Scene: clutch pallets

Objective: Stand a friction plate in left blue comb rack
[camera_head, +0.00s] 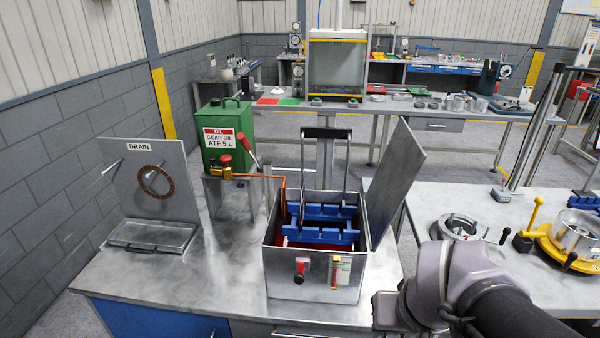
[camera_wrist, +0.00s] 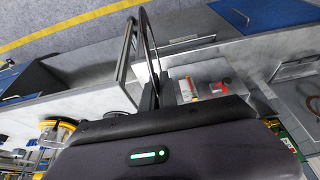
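A brown toothed ring, seemingly a friction plate (camera_head: 157,181), hangs on the grey DRAIN panel at left. It also shows, partly cut off, at the right edge of the wrist view (camera_wrist: 297,68). Blue comb racks (camera_head: 322,236) sit inside the open metal tank (camera_head: 318,285), one behind the other; I cannot tell which is the left one. My arm comes in at the lower right, beside the tank. My dark gripper housing (camera_wrist: 150,156) fills the bottom of the wrist view. A thin dark curved strip (camera_wrist: 150,45) rises beyond it; its identity is unclear.
A tilted metal lid (camera_head: 397,165) stands at the tank's right, and a black-handled frame (camera_head: 327,134) rises above it. A green oil can (camera_head: 226,140) is behind left. A second bench at right holds a yellow fixture (camera_head: 560,250).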

